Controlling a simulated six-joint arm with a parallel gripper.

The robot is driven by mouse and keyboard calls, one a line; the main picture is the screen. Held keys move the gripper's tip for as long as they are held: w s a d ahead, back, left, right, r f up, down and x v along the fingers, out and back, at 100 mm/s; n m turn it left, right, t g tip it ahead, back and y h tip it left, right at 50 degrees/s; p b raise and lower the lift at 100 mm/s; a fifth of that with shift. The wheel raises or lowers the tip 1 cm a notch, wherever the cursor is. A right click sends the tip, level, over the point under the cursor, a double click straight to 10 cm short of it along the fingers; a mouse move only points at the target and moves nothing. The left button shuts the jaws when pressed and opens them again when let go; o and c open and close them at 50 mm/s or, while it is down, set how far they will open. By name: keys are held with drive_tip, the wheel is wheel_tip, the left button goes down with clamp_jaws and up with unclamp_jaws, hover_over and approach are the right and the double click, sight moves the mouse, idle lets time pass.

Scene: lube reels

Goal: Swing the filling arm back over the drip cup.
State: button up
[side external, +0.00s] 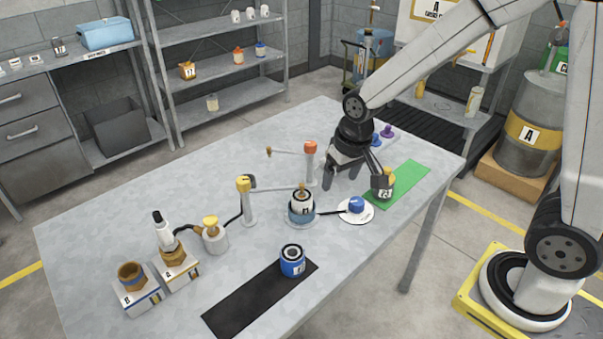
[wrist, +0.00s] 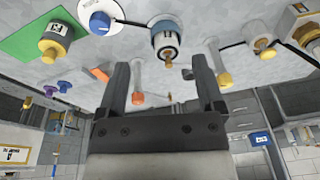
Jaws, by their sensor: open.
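The yellow-capped filling post (side external: 246,205) stands mid-table, its thin filling arm (side external: 275,189) reaching right, with its tip over a blue-based can (side external: 301,208). A second, orange-capped post (side external: 310,165) stands behind, its thin arm (side external: 288,152) reaching left to a brass tip. A small dark round piece (side external: 251,181) shows behind the yellow-capped post; I cannot tell whether it is the drip cup. My gripper (side external: 352,173) is open and empty, right of the orange-capped post. In the wrist view, the orange cap (wrist: 138,99) shows between the fingers and the yellow cap (wrist: 225,79) beyond the right finger.
A yellow-topped container (side external: 384,188) stands on the green mat (side external: 412,178) close to my gripper. A blue knob (side external: 356,204) sits on a white disc in front. A blue can (side external: 292,261) stands on the black mat (side external: 245,308). The table's left rear is clear.

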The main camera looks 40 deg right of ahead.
drive_tip(key=w+a+m+g, duration=0.1)
drive_tip(key=w+a+m, duration=0.3)
drive_tip(key=w, duration=0.9)
drive_tip(key=m+g, duration=0.1)
drive_tip(key=m, duration=0.3)
hover_over(243, 179)
drive_tip(key=shift+f, duration=0.25)
drive_tip(key=shift+f, duration=0.1)
drive_tip(key=shift+f, duration=3.8)
clamp_jaws()
